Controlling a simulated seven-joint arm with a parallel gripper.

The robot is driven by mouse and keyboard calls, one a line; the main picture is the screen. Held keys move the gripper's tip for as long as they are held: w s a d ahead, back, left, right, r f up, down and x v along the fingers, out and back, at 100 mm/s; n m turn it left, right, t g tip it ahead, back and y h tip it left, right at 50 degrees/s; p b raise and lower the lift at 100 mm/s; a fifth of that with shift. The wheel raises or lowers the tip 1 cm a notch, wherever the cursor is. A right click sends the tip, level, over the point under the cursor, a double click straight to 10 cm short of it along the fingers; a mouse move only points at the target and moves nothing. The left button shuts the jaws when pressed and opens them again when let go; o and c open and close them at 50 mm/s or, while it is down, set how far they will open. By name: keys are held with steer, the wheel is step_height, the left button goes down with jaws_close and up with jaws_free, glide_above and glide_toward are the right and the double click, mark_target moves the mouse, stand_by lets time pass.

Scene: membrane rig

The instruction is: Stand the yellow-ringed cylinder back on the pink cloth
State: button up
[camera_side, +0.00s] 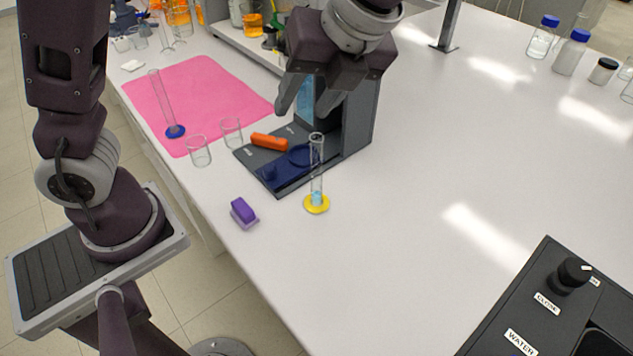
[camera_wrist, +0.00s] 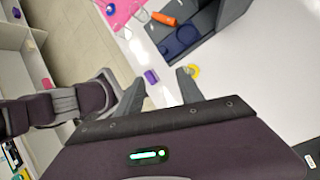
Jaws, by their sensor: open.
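The yellow-ringed cylinder (camera_side: 317,172) is a tall clear tube with a little pale blue liquid low inside. It stands upright on its yellow base on the bare white bench, in front of the dark rig. In the wrist view its yellow ring (camera_wrist: 194,71) shows beside the right fingertip, partly hidden. The pink cloth (camera_side: 218,90) lies flat at the left of the bench; part of it shows at the top of the wrist view (camera_wrist: 117,14). My gripper (camera_side: 301,110) is open and empty, pointing down above the rig area, apart from the cylinder.
A blue-based cylinder (camera_side: 166,105) stands on the cloth. Two clear beakers (camera_side: 199,152) (camera_side: 232,133) stand near its front edge. The dark rig (camera_side: 360,120) holds an orange piece (camera_side: 269,141). A purple block (camera_side: 243,212) sits near the bench edge. The bench right of the cylinder is clear.

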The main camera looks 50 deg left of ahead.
steer(key=w+h, duration=0.1)
steer(key=h, duration=0.1)
steer(key=a+r+h, duration=0.1)
steer(key=h, duration=0.1)
steer(key=w+a+t+h, duration=0.1)
steer(key=h, duration=0.1)
steer(key=shift+w+r+n, duration=0.3)
steer(key=shift+w+r, duration=0.05)
steer(key=shift+r, duration=0.05)
glide_above(317, 201)
steer(key=f, duration=1.7)
steer(key=shift+w+a+f, duration=0.1)
steer(key=shift+w+a, duration=0.2)
steer(key=shift+a, duration=0.1)
jaws_close()
